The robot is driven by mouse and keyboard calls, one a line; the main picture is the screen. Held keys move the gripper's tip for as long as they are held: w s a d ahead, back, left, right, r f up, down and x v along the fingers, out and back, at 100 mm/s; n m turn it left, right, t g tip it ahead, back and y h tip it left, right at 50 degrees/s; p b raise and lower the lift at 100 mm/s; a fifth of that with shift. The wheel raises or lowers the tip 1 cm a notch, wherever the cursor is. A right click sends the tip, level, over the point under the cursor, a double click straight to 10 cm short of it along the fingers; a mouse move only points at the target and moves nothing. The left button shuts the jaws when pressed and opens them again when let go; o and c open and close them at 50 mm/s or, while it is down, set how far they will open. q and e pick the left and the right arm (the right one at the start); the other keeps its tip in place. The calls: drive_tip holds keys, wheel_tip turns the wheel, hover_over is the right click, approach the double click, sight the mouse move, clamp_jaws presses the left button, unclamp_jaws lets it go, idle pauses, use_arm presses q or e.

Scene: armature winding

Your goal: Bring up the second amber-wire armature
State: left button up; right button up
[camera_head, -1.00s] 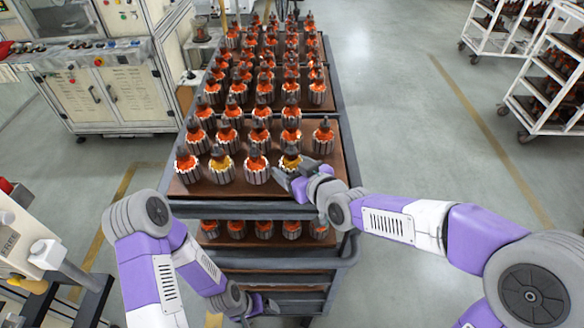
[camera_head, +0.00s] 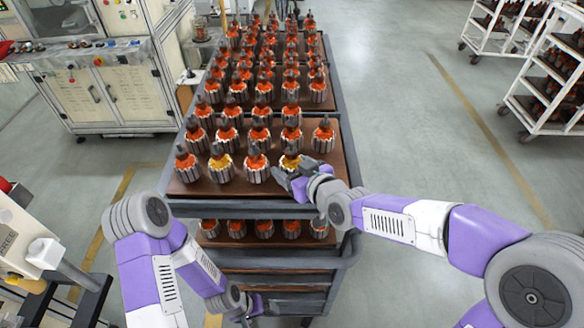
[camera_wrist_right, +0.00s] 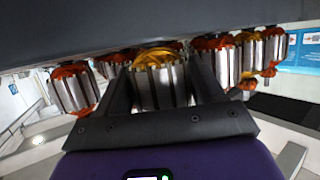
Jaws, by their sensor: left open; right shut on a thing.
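One amber-wire armature (camera_head: 290,163) stands at the right end of the front row on the cart's top tray. My right gripper (camera_head: 288,174) is shut on it from the right front. In the right wrist view, this armature (camera_wrist_right: 160,82) sits between the two dark fingers (camera_wrist_right: 158,95), with yellow wire and a grey segmented body. Another amber-wire armature (camera_head: 221,166) stands in the same row, second from the left, with no gripper at it. My left gripper (camera_head: 250,308) is open and empty, low in front of the cart's lower shelves.
Orange-wire armatures (camera_head: 256,167) stand close beside the held one, with several rows behind. The cart's top tray (camera_head: 332,163) has bare space at its right edge. A lower shelf (camera_head: 266,242) holds more armatures. White racks (camera_head: 548,85) stand far right, a machine cabinet (camera_head: 105,95) at left.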

idle(0.3)
drive_tip(key=o, duration=1.6)
drive_tip(key=shift+s+f, duration=0.1)
drive_tip(key=shift+f, duration=0.05)
drive_tip(key=shift+s+d, duration=0.1)
drive_tip(key=shift+s+d, duration=0.15)
drive_tip(key=shift+s, duration=0.05)
drive_tip(key=v, duration=0.6)
drive_tip(key=shift+w+r, duration=0.15)
drive_tip(key=shift+r, duration=0.15)
drive_tip(key=shift+s+d+r, duration=0.1)
drive_tip(key=shift+s+d, duration=0.1)
drive_tip(key=shift+s, duration=0.25)
